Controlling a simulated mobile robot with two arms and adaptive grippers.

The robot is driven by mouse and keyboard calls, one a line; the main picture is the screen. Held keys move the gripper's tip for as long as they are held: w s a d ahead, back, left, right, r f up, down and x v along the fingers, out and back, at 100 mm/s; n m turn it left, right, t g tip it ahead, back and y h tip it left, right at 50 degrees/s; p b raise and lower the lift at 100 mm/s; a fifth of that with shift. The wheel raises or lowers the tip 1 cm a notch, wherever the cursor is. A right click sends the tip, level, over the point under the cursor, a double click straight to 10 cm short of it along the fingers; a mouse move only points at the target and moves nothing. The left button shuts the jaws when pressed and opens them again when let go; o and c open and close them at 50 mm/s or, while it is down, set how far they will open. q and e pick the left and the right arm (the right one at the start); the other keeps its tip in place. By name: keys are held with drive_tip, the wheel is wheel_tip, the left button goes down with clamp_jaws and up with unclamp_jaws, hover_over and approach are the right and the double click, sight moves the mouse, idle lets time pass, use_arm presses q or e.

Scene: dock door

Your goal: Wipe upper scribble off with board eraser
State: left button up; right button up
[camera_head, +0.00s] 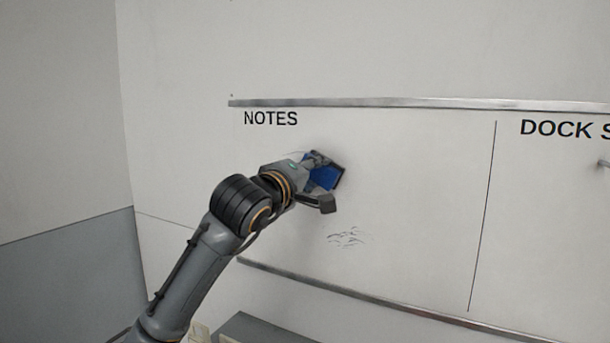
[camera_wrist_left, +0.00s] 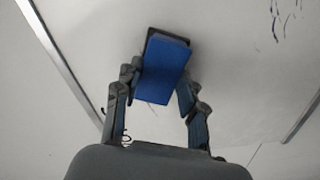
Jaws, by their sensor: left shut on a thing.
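The board eraser (camera_head: 325,177) is blue with a dark pad. It is at the whiteboard (camera_head: 420,200) under the word NOTES, tilted in the picture. My left gripper (camera_head: 318,183) is shut on it. In the left wrist view the eraser (camera_wrist_left: 164,70) sits between the two fingers, its dark side toward the board; I cannot tell whether it touches. Part of the upper scribble (camera_head: 293,153) shows as thin strokes just left of the eraser; the arm and eraser may hide more. The lower scribble (camera_head: 347,237) is below the eraser and clear of it. My right gripper is out of view.
Metal rails run along the board's top (camera_head: 400,103) and bottom (camera_head: 350,292). A vertical line (camera_head: 483,215) divides off the DOCK section. A grey box-like thing (camera_head: 262,330) stands below the board. The board right of the eraser is free.

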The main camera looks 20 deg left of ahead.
sight(332, 172)
use_arm(q)
drive_tip(key=shift+s+d+b, duration=0.15)
drive_tip(key=shift+d+b, duration=0.1)
drive_tip(key=shift+d, duration=0.65)
drive_tip(key=shift+s+d+b, duration=0.1)
drive_tip(key=shift+d+b, duration=0.1)
drive_tip(key=shift+d, duration=0.7)
drive_tip(key=shift+f+b, duration=0.15)
drive_tip(key=shift+b, duration=0.15)
drive_tip(key=shift+w+a, duration=1.05)
drive_tip(key=shift+a, duration=6.25)
drive_tip(key=shift+s+d+r+b, duration=0.1)
drive_tip(key=shift+s+d+b, duration=0.45)
drive_tip(key=shift+d, duration=1.9)
drive_tip(key=shift+s+d+r+b, duration=0.15)
drive_tip(key=shift+d+b, duration=0.8)
drive_tip(key=shift+d, duration=1.45)
drive_tip(key=shift+s+d+r+b, duration=0.1)
drive_tip(key=shift+s+d+b, duration=0.45)
drive_tip(key=shift+d, duration=1.9)
drive_tip(key=shift+w+b, duration=0.25)
drive_tip(key=shift+b, duration=0.1)
drive_tip(key=shift+a, duration=0.15)
